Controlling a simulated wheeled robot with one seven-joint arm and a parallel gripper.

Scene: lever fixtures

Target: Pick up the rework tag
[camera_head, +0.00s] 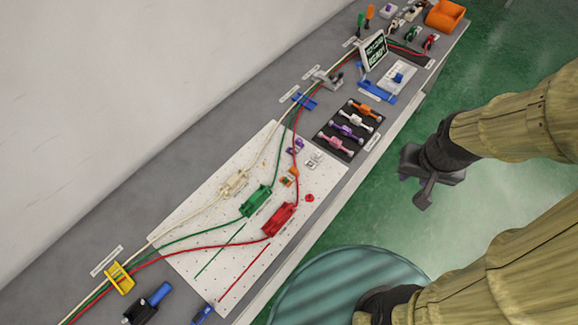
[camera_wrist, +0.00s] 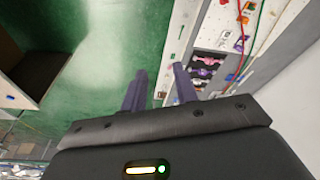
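I cannot tell for certain which thing is the rework tag, as no readable label names it. Small pieces on the white pegboard (camera_head: 190,262) include an orange one (camera_head: 289,178), a purple one (camera_head: 296,146) and a small red one (camera_head: 309,197).
The long grey bench (camera_head: 150,215) runs along a white wall. Cream, green and red wires run through connectors and a yellow clip (camera_head: 120,278). A black tray (camera_head: 352,125) holds several coloured parts. An orange bin (camera_head: 445,15) is at the far end.

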